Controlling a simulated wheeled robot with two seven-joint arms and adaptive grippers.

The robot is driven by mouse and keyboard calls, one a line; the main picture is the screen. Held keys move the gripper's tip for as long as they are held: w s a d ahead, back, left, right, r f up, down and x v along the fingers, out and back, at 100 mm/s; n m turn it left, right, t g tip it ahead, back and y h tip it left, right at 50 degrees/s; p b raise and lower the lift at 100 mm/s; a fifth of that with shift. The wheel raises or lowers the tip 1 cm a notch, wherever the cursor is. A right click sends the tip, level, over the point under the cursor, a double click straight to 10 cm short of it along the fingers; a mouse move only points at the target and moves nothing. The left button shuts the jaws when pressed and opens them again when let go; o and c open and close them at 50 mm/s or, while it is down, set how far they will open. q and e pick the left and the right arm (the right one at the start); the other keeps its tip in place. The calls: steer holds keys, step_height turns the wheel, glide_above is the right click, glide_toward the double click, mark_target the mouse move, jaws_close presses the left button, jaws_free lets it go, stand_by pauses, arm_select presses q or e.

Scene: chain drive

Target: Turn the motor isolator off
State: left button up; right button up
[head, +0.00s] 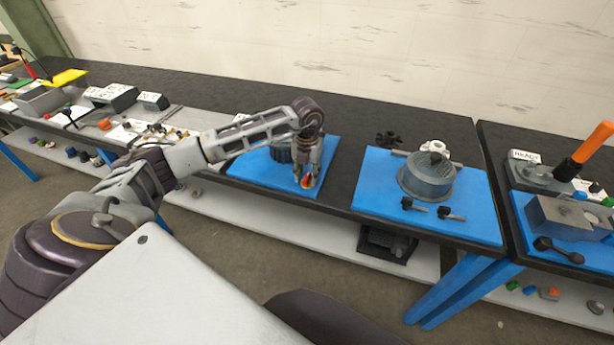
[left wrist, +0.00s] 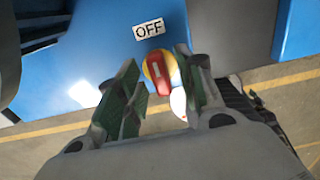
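The motor isolator (left wrist: 159,72) is a red knob on a yellow base, on a blue surface with a white OFF label (left wrist: 149,29) beside it in the left wrist view. It also shows in the head view as a small red and yellow spot (head: 307,181) at the front of the left blue mat. My left gripper (left wrist: 162,97) points down at the knob with one finger on each side. Gaps show between the fingers and the knob, so it is open around or just above it; the exact height is unclear. My right gripper is not in view.
Left of the arm, the dark bench (head: 225,122) holds grey boxes and small parts. A blue mat (head: 375,205) with a round grey housing (head: 428,178) and two black bolts lies to the right. Further right stands an orange-handled lever (head: 590,143). A lower shelf (head: 300,235) runs underneath.

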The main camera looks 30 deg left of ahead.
mark_target(307, 176)
arm_select(q)
step_height(307, 176, up, 11)
stand_by(0.6)
stand_by(0.5)
